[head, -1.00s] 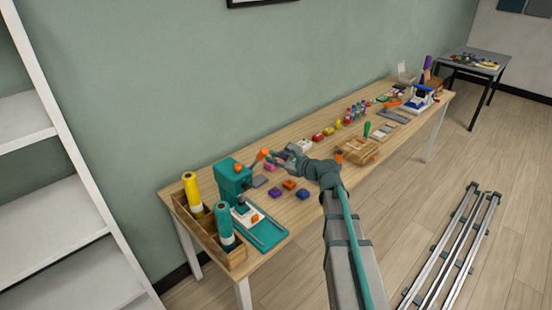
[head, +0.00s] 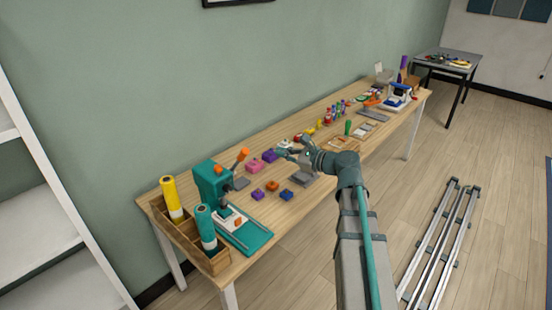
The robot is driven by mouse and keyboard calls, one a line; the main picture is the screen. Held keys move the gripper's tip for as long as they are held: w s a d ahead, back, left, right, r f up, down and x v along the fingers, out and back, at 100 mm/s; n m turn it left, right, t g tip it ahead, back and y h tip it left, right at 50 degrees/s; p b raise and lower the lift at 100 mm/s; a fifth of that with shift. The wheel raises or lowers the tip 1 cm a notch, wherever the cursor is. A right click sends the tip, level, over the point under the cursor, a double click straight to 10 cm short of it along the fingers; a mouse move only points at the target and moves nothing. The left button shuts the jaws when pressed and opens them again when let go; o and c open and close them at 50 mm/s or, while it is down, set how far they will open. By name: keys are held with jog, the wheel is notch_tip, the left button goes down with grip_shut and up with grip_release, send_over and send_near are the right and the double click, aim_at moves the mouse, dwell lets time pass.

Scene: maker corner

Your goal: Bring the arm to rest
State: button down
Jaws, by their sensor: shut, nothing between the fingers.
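My arm (head: 358,240) reaches from the lower right of the head view up over the long wooden workbench (head: 235,270). My gripper (head: 284,152) is shut and empty, with its fingers pointing left. It appears over the middle of the bench, just right of a purple block (head: 268,156) at the back. I cannot tell its exact height above the bench top. The wrist and forearm hide part of the bench behind them.
A teal press (head: 210,182) and a wooden tray (head: 161,219) holding a yellow roll (head: 172,197) and a teal roll (head: 205,226) stand at the left end. Small blocks, including a blue one (head: 286,195), lie left of the arm. Floor rails (head: 440,245) run at right.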

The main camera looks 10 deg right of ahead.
jog(key=shift+s+d+r, duration=0.1)
jog(key=shift+d+r, duration=0.05)
dwell(0.3)
jog(key=s+f+n+g+h, duration=0.25)
jog(key=s+f+n, duration=0.25)
jog(key=f, duration=0.7)
jog(key=s+f+n+g+h, duration=0.2)
jog(key=s+f+n+g, duration=0.25)
jog(key=f, duration=0.85)
jog(key=s+f+n+g+h, duration=0.25)
jog(key=s+f+n, duration=0.35)
jog(key=f, duration=0.6)
jog(key=s+a+f+n+g+h, duration=0.1)
jog(key=s+f+n+g, duration=0.1)
jog(key=s+f, duration=0.5)
jog(key=s+a+f+n+g+h, duration=0.1)
jog(key=s+f+g, duration=0.3)
jog(key=s, duration=1.3)
jog(key=s+a+f+n+g+h, duration=0.1)
jog(key=s+f+n+g, duration=0.2)
jog(key=s+f, duration=0.8)
jog(key=shift+s+a+n+h, duration=0.35)
jog(key=shift+s+n, duration=0.1)
jog(key=shift+n, duration=0.1)
